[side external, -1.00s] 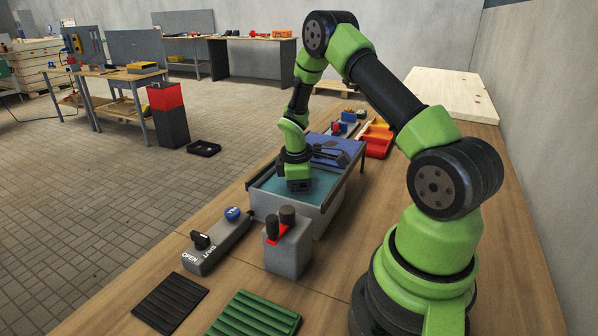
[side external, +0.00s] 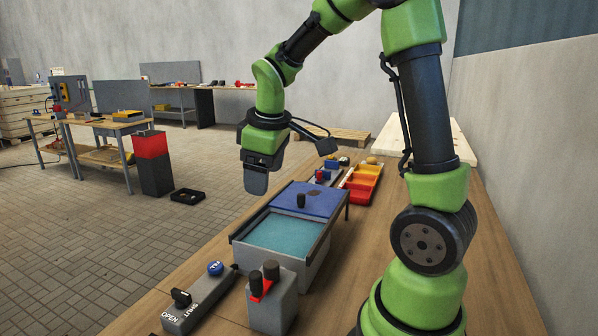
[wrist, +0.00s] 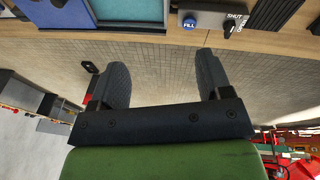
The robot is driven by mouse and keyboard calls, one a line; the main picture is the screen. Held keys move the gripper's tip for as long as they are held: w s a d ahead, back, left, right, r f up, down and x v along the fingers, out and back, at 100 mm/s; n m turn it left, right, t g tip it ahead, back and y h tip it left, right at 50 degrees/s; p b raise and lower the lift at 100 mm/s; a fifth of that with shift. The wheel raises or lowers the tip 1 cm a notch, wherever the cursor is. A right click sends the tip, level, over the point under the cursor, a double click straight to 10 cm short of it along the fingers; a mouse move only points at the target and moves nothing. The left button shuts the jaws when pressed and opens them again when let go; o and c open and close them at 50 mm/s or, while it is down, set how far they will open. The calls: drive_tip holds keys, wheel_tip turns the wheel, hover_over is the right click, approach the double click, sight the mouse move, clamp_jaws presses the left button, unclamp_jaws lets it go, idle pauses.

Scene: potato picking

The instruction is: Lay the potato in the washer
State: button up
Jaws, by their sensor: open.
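The washer is a grey tub (side external: 243,255) with teal water (side external: 285,236) in its near part and a blue lid (side external: 325,196) with a dark knob over its far part. In the wrist view its teal water (wrist: 130,10) shows at the top left.
A grey block with a blue FILL button (side external: 215,268) and an OPEN/SHUT knob (side external: 181,298) sits front left. A grey box with dark posts (side external: 273,300) stands before the tub. A red-orange tray (side external: 360,186) lies beyond it. A pale board (side external: 440,145) is at the back right.

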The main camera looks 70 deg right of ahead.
drive_tip(key=s+a+r+m+t+y, duration=0.1)
drive_tip(key=s+a+r+m+t, duration=0.1)
drive_tip(key=s+a, duration=0.4)
drive_tip(key=s+a+r+m+t+y, duration=0.2)
drive_tip(key=s+a+r+m, duration=0.1)
drive_tip(key=s+a+r, duration=0.2)
drive_tip(key=shift+s+a+m+t+y, duration=0.35)
drive_tip(key=shift+s+a, duration=0.4)
drive_tip(key=shift+a, duration=0.3)
